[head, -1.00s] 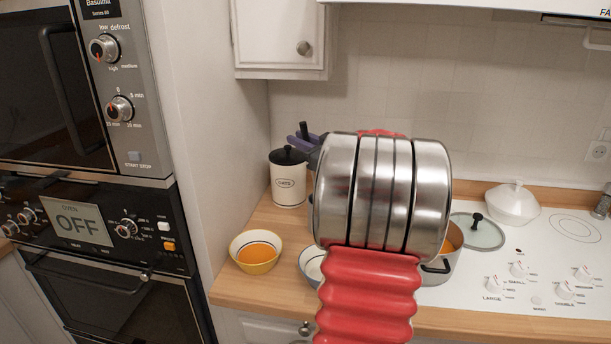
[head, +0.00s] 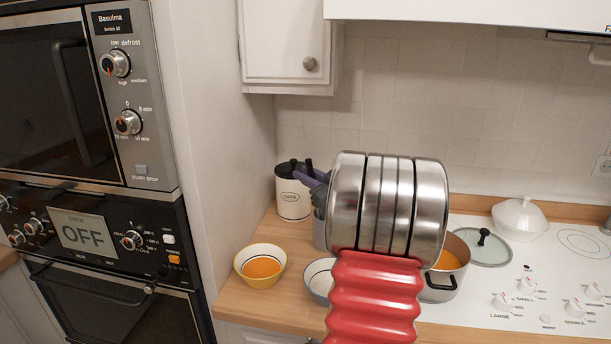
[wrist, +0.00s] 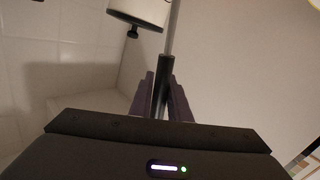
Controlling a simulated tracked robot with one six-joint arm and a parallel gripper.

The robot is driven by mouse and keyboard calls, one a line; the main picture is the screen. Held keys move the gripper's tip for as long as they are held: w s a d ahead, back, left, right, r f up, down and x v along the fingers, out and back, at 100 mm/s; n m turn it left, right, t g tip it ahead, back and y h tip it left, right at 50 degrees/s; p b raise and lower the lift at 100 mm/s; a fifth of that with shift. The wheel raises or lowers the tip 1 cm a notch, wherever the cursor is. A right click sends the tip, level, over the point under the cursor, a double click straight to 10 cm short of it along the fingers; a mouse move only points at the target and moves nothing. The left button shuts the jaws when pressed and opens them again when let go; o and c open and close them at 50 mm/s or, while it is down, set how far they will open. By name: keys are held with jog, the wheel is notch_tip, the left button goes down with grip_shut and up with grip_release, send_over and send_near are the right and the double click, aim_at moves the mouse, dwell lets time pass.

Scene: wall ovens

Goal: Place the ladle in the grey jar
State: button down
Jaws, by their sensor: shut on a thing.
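My gripper (head: 309,174) has purple fingers and shows just left of my arm in the head view. It is shut on the ladle's black handle (wrist: 163,82), seen between the fingers in the wrist view. A thin metal shaft (wrist: 173,32) runs on from the handle; the ladle's bowl is out of sight. The grey jar (head: 319,231) stands on the counter below my gripper, mostly hidden behind my arm. I cannot tell whether the ladle's lower end is inside it.
A white oats jar (head: 293,197) with a black lid stands close left of the gripper. A yellow bowl (head: 259,267), a white bowl (head: 318,283) and a pot (head: 446,284) are on the counter. A glass lid (head: 489,249) and white lidded dish (head: 520,219) lie right.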

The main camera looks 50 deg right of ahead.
jog(key=shift+f, duration=0.2)
jog(key=c, duration=1.7)
grip_release()
jog(key=shift+o, duration=0.2)
jog(key=v, duration=1.2)
jog(key=shift+r, duration=0.2)
